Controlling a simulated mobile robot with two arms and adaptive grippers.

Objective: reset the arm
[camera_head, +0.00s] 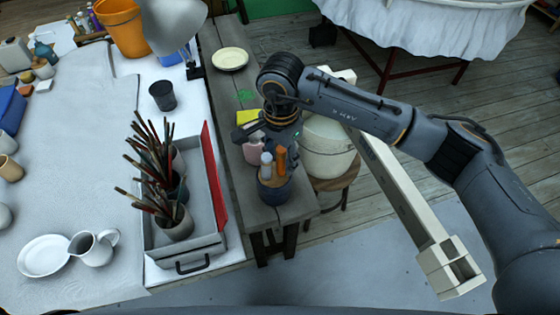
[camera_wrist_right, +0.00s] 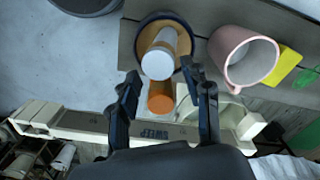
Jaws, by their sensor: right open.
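My right gripper (camera_head: 284,122) is above the narrow wooden bench (camera_head: 230,95), over a dark pot (camera_head: 273,192). In the right wrist view its two fingers (camera_wrist_right: 166,88) are spread apart with nothing held between them. The dark pot (camera_wrist_right: 143,38) holds a white cylinder (camera_wrist_right: 158,62) and an orange item (camera_wrist_right: 161,97); they lie ahead of and partly between the fingers in that view. I cannot tell whether the fingers touch them. My right arm reaches in from the right in the head view. My left gripper is not in view.
A pink mug (camera_wrist_right: 225,65) and yellow block (camera_wrist_right: 287,65) are beside the pot. A round pale vessel (camera_head: 325,150) on a stool and a long pale beam (camera_head: 405,200) lie under my arm. A grey tray (camera_head: 190,245) with several brush pots is left.

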